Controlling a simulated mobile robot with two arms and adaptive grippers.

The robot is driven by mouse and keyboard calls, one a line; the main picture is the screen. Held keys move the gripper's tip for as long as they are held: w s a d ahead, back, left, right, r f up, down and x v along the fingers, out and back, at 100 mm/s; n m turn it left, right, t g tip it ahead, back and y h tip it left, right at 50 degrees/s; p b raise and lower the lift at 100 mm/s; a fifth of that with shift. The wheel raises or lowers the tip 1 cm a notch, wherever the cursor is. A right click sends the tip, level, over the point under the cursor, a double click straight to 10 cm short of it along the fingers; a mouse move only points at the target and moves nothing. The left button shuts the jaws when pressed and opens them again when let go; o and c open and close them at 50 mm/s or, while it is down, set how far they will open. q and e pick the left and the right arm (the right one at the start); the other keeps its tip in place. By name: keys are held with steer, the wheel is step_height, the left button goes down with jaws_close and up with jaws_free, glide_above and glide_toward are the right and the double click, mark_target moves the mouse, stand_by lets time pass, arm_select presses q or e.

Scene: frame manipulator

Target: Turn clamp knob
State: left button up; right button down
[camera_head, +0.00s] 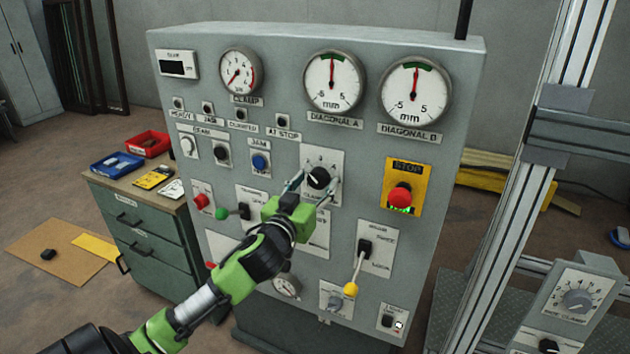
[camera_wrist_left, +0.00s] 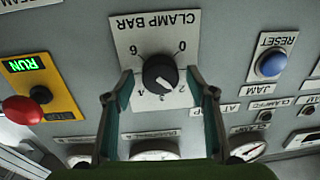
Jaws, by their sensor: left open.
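The clamp knob (camera_head: 318,178) is a round black dial on a white plate, in the upper middle of the grey control panel. In the left wrist view the knob (camera_wrist_left: 160,74) shows upside down under the label CLAMP BAR, with a white pointer line on it. My left gripper (camera_head: 310,186) is open, with one finger on each side of the knob. In the wrist view the fingers of the left gripper (camera_wrist_left: 162,85) stand apart from the knob, with gaps on both sides. The lower part of the knob plate is partly hidden by the gripper in the head view.
The red STOP button (camera_head: 400,195) on its yellow plate lies to the right. The blue JAM RESET button (camera_head: 260,162) is close on the left. A yellow-tipped lever (camera_head: 351,288) sticks out below. Gauges (camera_head: 333,80) line the panel top. A metal post (camera_head: 545,120) stands at right.

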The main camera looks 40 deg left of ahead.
arm_select(q)
steer(key=shift+w, duration=0.1)
steer(key=c, duration=1.1)
steer(key=shift+m, duration=0.4)
steer(key=m+p, duration=0.1)
steer(key=m, duration=0.2)
steer(key=shift+m, duration=0.3)
steer(key=shift+m+p, duration=0.45)
steer(key=shift+m, duration=1.95)
steer(key=o, duration=1.1)
